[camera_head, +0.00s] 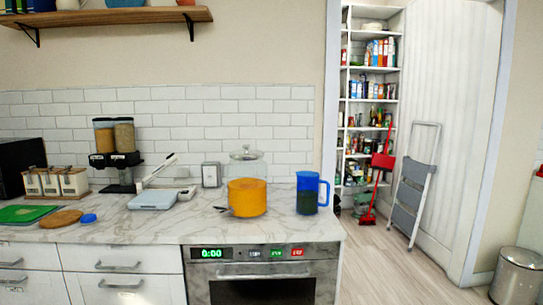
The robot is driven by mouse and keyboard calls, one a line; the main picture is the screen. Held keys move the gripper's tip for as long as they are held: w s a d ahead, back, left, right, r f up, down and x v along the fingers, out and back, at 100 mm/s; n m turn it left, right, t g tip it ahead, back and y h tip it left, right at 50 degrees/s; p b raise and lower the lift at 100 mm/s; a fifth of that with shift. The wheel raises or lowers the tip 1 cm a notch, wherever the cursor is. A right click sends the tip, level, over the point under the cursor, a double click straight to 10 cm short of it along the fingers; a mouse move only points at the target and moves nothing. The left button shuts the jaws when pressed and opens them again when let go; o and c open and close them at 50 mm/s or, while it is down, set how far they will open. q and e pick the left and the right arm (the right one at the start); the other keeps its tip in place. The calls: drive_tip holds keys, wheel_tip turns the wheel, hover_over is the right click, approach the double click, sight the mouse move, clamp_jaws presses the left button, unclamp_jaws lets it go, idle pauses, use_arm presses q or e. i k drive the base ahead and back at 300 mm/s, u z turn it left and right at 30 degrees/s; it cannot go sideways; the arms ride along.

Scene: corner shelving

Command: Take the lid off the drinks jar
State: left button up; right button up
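A clear glass jar (256,170) with a glass lid (246,154) on top stands at the back of the marble counter, near the tiled wall. It looks most like the drinks jar. Its lower part is hidden behind an orange pot. A blue jug (308,181) with dark contents and a handle stands at the right of the counter; I cannot tell whether it has a lid. Neither of my grippers is in view.
The orange pot (247,198) stands directly in front of the jar. An oven (265,278) is below.

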sight(246, 154)
drive_tip(key=z, duration=0.6)
drive_tip(key=i, duration=0.95)
drive_tip(key=u, duration=0.3)
